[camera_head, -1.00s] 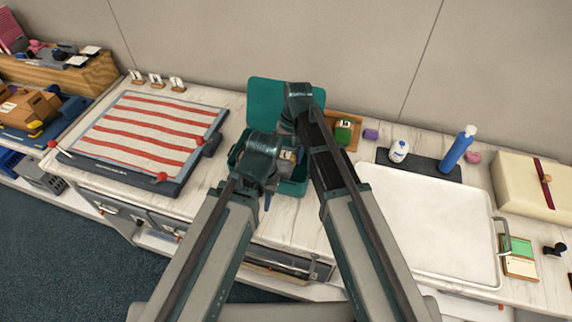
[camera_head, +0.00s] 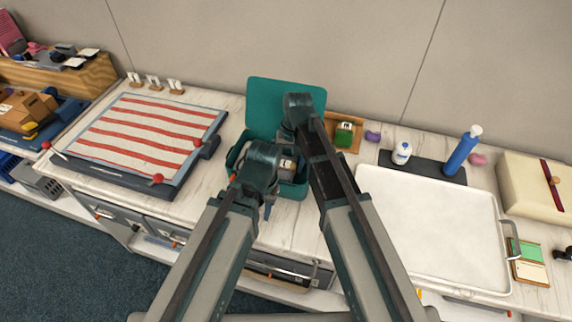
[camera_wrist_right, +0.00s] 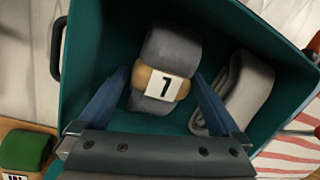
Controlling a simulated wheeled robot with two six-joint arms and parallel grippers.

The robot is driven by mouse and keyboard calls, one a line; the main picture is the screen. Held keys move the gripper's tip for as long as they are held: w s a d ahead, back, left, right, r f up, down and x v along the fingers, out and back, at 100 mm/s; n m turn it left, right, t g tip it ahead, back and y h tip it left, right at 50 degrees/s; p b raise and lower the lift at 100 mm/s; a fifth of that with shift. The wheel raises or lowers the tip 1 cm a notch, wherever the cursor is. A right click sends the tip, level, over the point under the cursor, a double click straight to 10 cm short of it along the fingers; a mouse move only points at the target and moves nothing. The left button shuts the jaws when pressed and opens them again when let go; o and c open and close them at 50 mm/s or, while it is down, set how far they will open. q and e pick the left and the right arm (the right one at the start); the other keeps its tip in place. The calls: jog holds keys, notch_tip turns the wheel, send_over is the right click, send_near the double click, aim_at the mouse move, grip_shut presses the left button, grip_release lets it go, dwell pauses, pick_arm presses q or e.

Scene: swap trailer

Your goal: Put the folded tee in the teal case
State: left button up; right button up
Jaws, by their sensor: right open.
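The teal case (camera_head: 262,97) stands open on the counter with its lid up against the back; its inside also shows in the right wrist view (camera_wrist_right: 92,28). In it lie a grey folded bundle (camera_wrist_right: 173,48) with a tan band and a "7" label, and a light grey folded cloth (camera_wrist_right: 246,92). I cannot tell which of them is the tee. My right gripper (camera_wrist_right: 160,82) is open, its blue fingers on either side of the banded bundle, inside the case. My left gripper (camera_head: 267,208) is at the case's front, mostly hidden by its own wrist.
A red-and-white striped cloth (camera_head: 140,132) lies flat on a board at left. A white tray (camera_head: 430,225) is at right. A wooden tray (camera_head: 357,122) with a green item, a white bottle (camera_head: 401,153) and a blue bottle (camera_head: 461,153) stand behind. Both arms crowd the case.

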aim_at(291, 161)
pick_arm(q)
jog(key=shift+r, duration=0.1)
pick_arm(e)
jog(key=shift+r, duration=0.1)
pick_arm(q)
notch_tip(291, 161, up, 12)
jog(key=p, duration=1.2)
pick_arm(e)
notch_tip(291, 161, up, 12)
jog(key=w+d, duration=0.1)
jog(key=shift+d, duration=0.35)
jog(key=shift+w, duration=0.1)
pick_arm(q)
jog(key=shift+f+b, duration=0.3)
jog(key=shift+f, duration=0.1)
pick_arm(e)
jog(key=s+d+n+h, duration=0.1)
jog(key=s+n, duration=0.1)
jog(key=s, duration=0.6)
jog(key=s+d+f+n+t+h, duration=0.1)
jog(key=s+d, duration=0.1)
jog(key=s, duration=0.7)
jog(key=shift+s+n+h, duration=0.15)
jog(key=shift+n+h, duration=0.25)
